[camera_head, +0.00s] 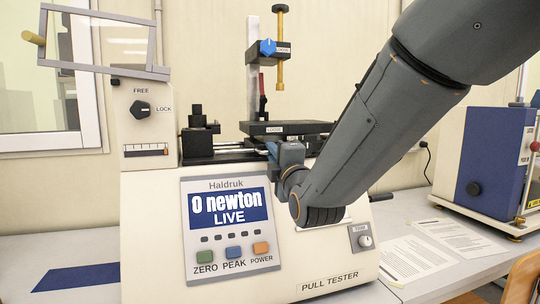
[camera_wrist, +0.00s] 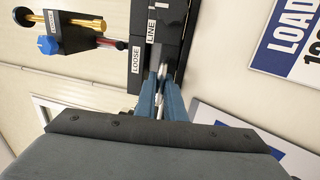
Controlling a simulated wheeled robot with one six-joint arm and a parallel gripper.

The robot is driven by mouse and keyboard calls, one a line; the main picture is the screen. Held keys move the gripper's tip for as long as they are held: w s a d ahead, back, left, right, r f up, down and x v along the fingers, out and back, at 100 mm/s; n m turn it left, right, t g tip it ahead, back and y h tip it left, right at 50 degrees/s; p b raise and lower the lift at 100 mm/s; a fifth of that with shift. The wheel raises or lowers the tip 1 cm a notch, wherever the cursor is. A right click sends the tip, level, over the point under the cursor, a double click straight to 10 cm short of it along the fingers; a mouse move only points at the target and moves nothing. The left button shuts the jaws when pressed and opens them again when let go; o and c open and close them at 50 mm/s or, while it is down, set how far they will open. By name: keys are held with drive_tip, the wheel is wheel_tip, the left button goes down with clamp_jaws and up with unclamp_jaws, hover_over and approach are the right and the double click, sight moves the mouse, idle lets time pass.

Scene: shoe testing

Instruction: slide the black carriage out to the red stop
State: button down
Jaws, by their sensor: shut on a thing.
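The black carriage (camera_head: 305,128) sits on the pull tester's rails, right of the black post block (camera_head: 198,140). Its labelled edge (camera_wrist: 137,28) shows in the wrist view, with the words LOOSE and LINE. My gripper (camera_head: 272,150) is at the front of the carriage. In the wrist view my gripper (camera_wrist: 160,80) has its blue fingers close together at the carriage's edge, shut on a part of it; the fingers hide most of the grip. I cannot make out a red stop on the rails; my arm covers the right side of the machine.
The cream pull tester (camera_head: 150,220) has a display (camera_head: 230,210) reading 0 newton, LIVE. A FREE/LOCK knob (camera_head: 140,109) is at its left. A blue-knobbed clamp (camera_head: 267,48) and a red lever (camera_head: 262,88) stand behind the carriage. A blue machine (camera_head: 490,160) is at right.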

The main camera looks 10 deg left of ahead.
drive_tip(key=c, duration=2.1)
unclamp_jaws()
drive_tip(key=shift+a, duration=0.1)
drive_tip(key=shift+s, duration=0.15)
drive_tip(key=shift+b+v, duration=1.2)
drive_tip(key=shift+v, duration=2.7)
